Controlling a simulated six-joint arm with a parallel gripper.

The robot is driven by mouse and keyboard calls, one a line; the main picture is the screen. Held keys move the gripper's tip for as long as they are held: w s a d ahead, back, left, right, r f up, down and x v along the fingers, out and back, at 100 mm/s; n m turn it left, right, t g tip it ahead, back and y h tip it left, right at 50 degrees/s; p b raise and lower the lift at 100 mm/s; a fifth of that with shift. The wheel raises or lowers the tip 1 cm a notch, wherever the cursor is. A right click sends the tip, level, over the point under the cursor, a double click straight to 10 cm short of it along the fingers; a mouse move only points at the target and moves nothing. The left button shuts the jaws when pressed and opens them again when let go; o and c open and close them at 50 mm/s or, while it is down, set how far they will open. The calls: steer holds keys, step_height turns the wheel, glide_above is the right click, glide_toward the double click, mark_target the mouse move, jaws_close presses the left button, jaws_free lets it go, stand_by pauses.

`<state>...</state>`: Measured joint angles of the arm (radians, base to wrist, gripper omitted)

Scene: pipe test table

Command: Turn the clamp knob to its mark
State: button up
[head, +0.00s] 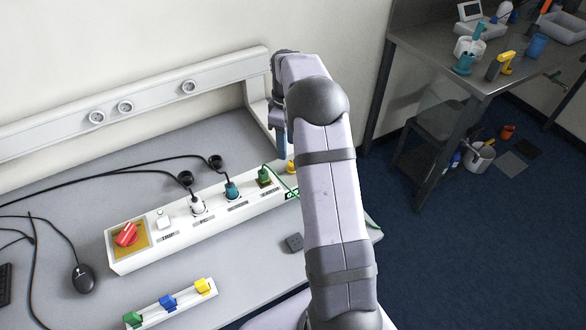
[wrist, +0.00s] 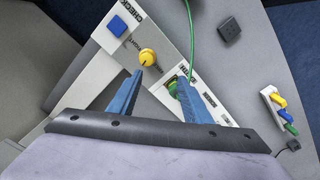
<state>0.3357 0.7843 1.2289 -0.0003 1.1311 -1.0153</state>
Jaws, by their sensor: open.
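A round yellow knob (wrist: 147,57) with a dark pointer line sits on the white panel strip (wrist: 205,75). It appears to be the clamp knob; I cannot read its label or make out its mark. In the head view the yellow knob (head: 291,166) shows at the strip's right end, partly hidden by my arm. My gripper (wrist: 160,77) is open and empty. Its blue fingertips lie just short of the knob in the wrist view, with the knob nearer the left one. In the head view a blue finger of my gripper (head: 281,144) points down above the strip's right end.
A green plug (wrist: 180,87) with a green cable is close by the right finger. A blue button (wrist: 117,26) is beyond the knob. The strip also carries a red rotary switch (head: 126,235) and other plugs. A dark square block (head: 294,243) lies on the table.

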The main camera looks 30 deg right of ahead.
steer(key=shift+n, duration=0.5)
steer(key=d+f, duration=0.1)
steer(key=w+d+f, duration=0.1)
steer(key=d+f+b, duration=0.1)
steer(key=shift+w, duration=0.25)
steer(key=shift+a+f+p, duration=0.1)
steer(key=shift+f+p, duration=0.95)
steer(key=shift+f, duration=2.6)
steer(key=c, duration=1.1)
steer(key=shift+o, duration=0.2)
